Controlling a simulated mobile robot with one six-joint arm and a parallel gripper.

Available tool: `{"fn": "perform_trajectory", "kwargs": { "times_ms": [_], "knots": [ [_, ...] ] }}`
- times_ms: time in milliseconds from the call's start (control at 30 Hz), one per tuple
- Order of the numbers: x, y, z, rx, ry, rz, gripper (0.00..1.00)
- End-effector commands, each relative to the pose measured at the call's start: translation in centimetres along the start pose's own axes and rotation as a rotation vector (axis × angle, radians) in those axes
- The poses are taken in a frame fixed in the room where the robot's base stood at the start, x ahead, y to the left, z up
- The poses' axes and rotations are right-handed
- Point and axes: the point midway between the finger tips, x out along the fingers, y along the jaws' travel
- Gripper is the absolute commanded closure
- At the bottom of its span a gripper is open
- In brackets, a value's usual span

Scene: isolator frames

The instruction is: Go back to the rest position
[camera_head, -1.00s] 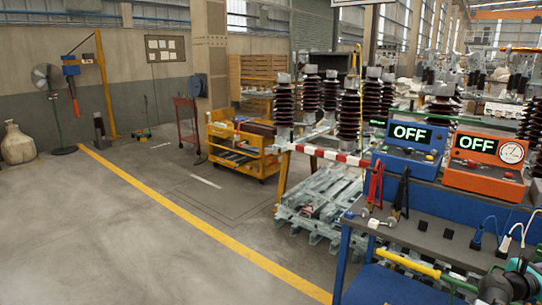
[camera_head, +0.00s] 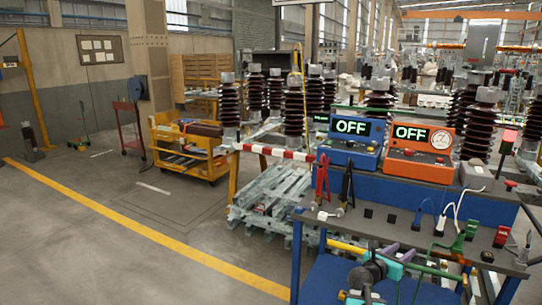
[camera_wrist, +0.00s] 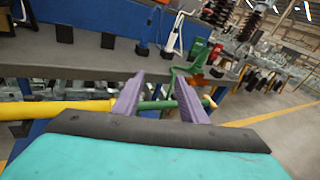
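My gripper (camera_head: 400,252) is low at the front edge of the workbench in the head view. A pole with a yellow handle (camera_head: 346,247) and a green shaft (camera_head: 436,270) runs along the bench front. In the wrist view the yellow part (camera_wrist: 60,109) lies left of the fingers and the green part shows around and between them. I cannot tell whether the fingers touch it. My arm is folded low at the bottom of the head view.
The workbench (camera_head: 385,222) carries a blue box (camera_head: 350,156) and an orange box (camera_head: 418,166), both reading OFF. Red clamps (camera_head: 322,180), black clamps (camera_head: 347,186) and cables sit near its edge. A yellow cart (camera_head: 190,150) stands farther left.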

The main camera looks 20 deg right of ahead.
Motion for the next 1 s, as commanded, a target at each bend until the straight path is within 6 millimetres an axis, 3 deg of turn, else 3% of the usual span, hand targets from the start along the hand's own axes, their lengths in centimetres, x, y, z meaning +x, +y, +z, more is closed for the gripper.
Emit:
{"fn": "perform_trajectory", "kwargs": {
  "times_ms": [33,200,500,800,1000],
  "knots": [
    [-1.1,2.3,-1.1,-0.031,0.001,0.042,0.61],
    [-4.8,9.2,-4.3,-0.160,-0.013,0.193,0.61],
    [-13.0,20.0,-10.6,-0.449,-0.070,0.493,0.61],
    [-23.1,27.9,-18.4,-0.787,-0.166,0.813,0.61],
    [-30.5,30.9,-24.4,-1.033,-0.254,1.035,0.61]
  ]
}}
